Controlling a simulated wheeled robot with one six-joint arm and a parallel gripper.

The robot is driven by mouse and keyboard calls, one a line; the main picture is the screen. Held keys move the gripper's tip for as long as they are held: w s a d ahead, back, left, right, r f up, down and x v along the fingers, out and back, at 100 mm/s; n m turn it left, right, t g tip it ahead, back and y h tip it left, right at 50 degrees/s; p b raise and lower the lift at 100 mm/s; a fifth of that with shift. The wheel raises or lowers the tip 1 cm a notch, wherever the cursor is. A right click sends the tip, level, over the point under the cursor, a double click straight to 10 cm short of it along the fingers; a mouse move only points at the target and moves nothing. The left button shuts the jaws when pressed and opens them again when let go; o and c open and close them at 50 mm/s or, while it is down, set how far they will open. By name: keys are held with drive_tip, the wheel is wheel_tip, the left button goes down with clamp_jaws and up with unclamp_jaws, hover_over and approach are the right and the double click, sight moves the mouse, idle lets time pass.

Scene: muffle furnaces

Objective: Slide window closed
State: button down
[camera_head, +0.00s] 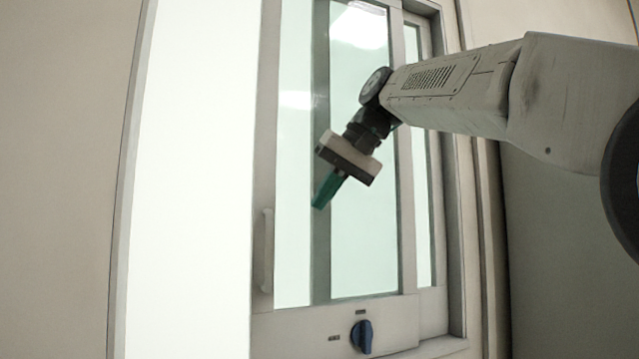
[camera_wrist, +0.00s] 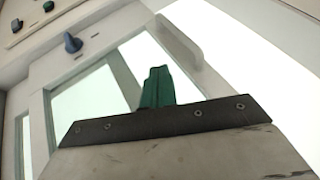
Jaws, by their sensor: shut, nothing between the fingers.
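The sliding window (camera_head: 262,130) is a pale framed glass sash standing toward the right of its opening. A wide bright gap lies to its left. A pale vertical handle (camera_head: 266,250) is on the sash's left stile; the handle also shows in the wrist view (camera_wrist: 180,42). A blue knob (camera_head: 362,336) is on the bottom rail, and the knob also shows in the wrist view (camera_wrist: 72,42). My gripper (camera_head: 320,202), with green fingers, is shut and empty in front of the glass, right of and above the handle. The green fingertips (camera_wrist: 158,72) appear apart from the handle.
The left jamb (camera_head: 125,200) bounds the bright gap. Beige wall (camera_head: 60,180) lies beyond it. The right frame (camera_head: 450,180) stands behind my arm. In the wrist view, a panel with small controls (camera_wrist: 48,6) is at the upper left.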

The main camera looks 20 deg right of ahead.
drive_tip(key=shift+w+a+f, duration=0.45)
drive_tip(key=shift+a+f, duration=0.2)
drive_tip(key=shift+a, duration=0.3)
drive_tip(key=shift+w+a+f, duration=0.5)
drive_tip(key=shift+a+f, duration=0.2)
drive_tip(key=shift+a, duration=0.3)
drive_tip(key=shift+w+a+f, duration=0.45)
drive_tip(key=shift+a+f, duration=0.2)
drive_tip(key=shift+a, duration=0.3)
